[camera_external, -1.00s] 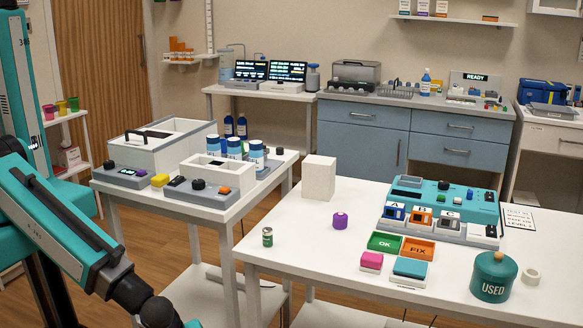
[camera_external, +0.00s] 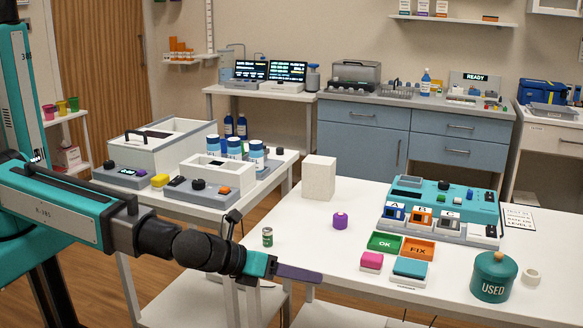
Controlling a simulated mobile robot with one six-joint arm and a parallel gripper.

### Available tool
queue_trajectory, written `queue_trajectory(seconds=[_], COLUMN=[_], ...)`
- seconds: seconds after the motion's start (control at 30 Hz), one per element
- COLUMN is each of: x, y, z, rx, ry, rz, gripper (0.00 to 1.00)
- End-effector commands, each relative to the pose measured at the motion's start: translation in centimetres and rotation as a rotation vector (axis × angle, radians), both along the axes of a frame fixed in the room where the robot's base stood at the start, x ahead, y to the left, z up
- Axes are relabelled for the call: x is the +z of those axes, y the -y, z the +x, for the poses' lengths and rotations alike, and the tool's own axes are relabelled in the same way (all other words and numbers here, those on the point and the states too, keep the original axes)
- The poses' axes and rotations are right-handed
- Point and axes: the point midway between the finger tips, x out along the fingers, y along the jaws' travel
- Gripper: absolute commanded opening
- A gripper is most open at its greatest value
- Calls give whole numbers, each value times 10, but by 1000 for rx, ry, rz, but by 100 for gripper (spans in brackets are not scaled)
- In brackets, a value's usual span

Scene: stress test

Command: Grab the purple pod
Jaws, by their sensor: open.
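The purple pod (camera_external: 340,220) is a small rounded purple piece with a pale mark on top. It stands on the white table (camera_external: 300,238), in front of a white block. My gripper (camera_external: 272,250) is at the table's front left edge, to the left of the pod and nearer the camera. One finger points right and another part points up.
A small green can (camera_external: 267,237) stands close behind my gripper. The white block (camera_external: 319,178) is behind the pod. Green OK and orange FIX trays (camera_external: 418,249), pink and teal blocks, and a USED canister (camera_external: 494,277) are to the right. The table around the pod is clear.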

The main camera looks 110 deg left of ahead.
Motion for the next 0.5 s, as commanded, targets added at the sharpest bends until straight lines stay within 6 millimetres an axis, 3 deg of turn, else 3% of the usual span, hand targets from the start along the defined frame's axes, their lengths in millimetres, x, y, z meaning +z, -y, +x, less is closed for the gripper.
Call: queue_trajectory(seconds=[0.1,0.4,0.5], x=[27,55,61], y=[-34,-123,-142], z=[-5,-46,-57], rx=[-18,-2,1], ry=[-44,-215,-259], rz=[107,295,337], gripper=[54,54,54])
